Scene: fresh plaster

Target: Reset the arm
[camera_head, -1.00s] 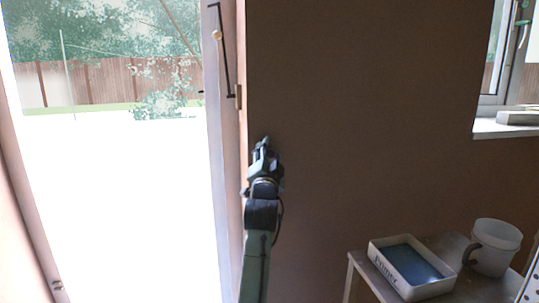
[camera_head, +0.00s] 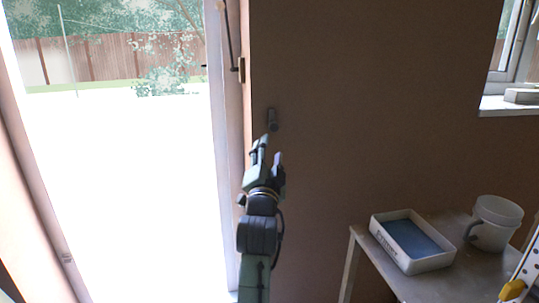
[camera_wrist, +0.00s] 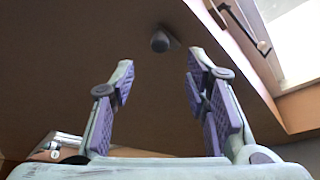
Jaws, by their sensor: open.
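My gripper (camera_head: 269,150) is in the middle of the head view, in front of the brown wall just right of the door frame. In the wrist view its two purple-padded fingers (camera_wrist: 160,64) are spread wide, with nothing between them. A small dark grey knob-like fitting (camera_head: 272,118) is fixed to the wall just above the fingertips. It also shows in the wrist view (camera_wrist: 161,41), beyond the gap between the fingers and apart from them.
A bright glazed door (camera_head: 130,170) is at the left, with a handle bar on its frame. A small table (camera_head: 405,288) at the lower right carries a white tray (camera_head: 379,238) with a blue inside and a white mug (camera_head: 497,213). A window sill (camera_head: 508,108) is at the upper right.

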